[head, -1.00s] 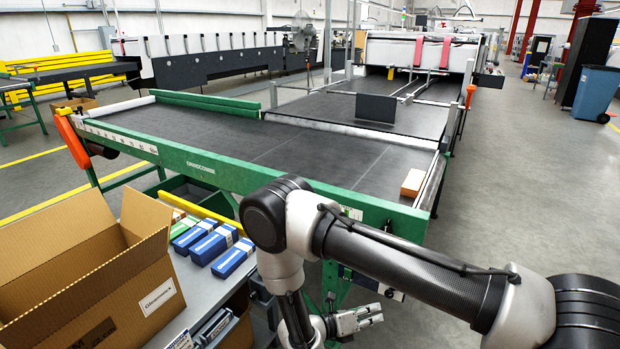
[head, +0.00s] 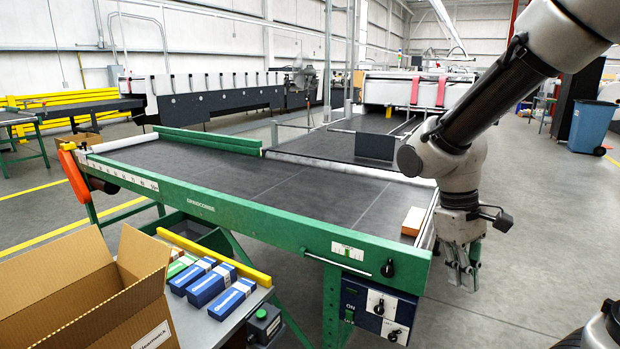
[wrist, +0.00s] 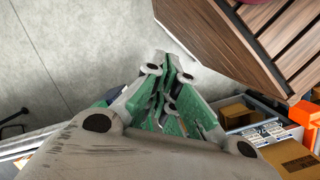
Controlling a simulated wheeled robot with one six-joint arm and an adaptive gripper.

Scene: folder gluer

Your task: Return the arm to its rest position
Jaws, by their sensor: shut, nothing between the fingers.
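My gripper (head: 462,275) hangs at the right in the head view, pointing down beside the right end of the green-framed conveyor table (head: 240,222). It is shut and empty. My arm comes down to it from the upper right. In the wrist view my gripper (wrist: 172,85) points up the picture, with its green-padded fingers together above the grey floor (wrist: 75,50).
An orange-brown box (head: 413,221) lies on the belt's right end, close to my gripper. An open cardboard box (head: 85,290) and several blue cartons (head: 210,287) stand at lower left. A control panel (head: 378,305) hangs under the table. A slatted wooden thing (wrist: 235,45) shows in the wrist view.

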